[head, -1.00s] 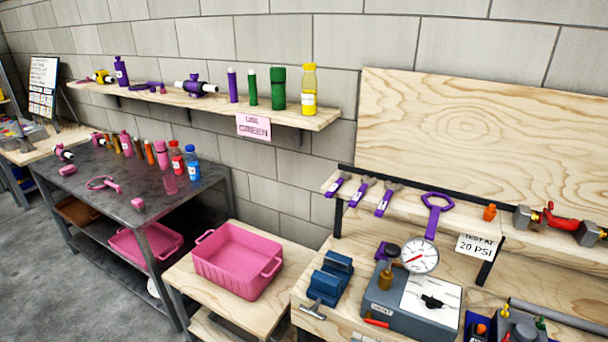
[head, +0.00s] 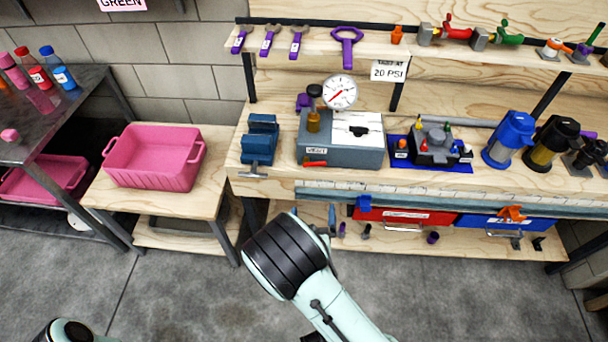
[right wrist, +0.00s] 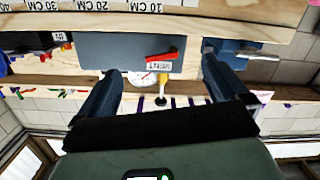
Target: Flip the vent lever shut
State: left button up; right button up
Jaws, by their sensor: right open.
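The grey test box (head: 340,150) stands on the wooden workbench with a round pressure gauge (head: 340,92) above it. The red vent lever (head: 315,164) lies roughly level on its front face by the VENT label. In the right wrist view, which is upside down, the lever (right wrist: 162,56) shows slightly tilted beside the label, in the gap between my fingers and beyond them. My right gripper (right wrist: 162,72) is open and empty, apart from the box. In the head view my wrist hides most of it, below the bench front. My left gripper is not in view.
A blue vise (head: 260,142) stands left of the box, and a blue mat with small parts (head: 435,160) lies right. A ruler strip (head: 450,202) runs along the bench edge, above red and blue drawers (head: 405,217). A pink tub (head: 155,158) sits on the low left table.

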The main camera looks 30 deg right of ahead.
aim_at(314, 165)
jog(key=shift+t+h, duration=0.5)
jog(key=r+x, duration=0.1)
jog(key=x, duration=0.3)
jog(key=r+x, duration=0.1)
jog(key=x, duration=0.4)
jog(key=r+p+x, duration=0.1)
jog(key=x, duration=0.3)
jog(key=shift+w+a, duration=0.25)
jog(key=shift+w, duration=0.2)
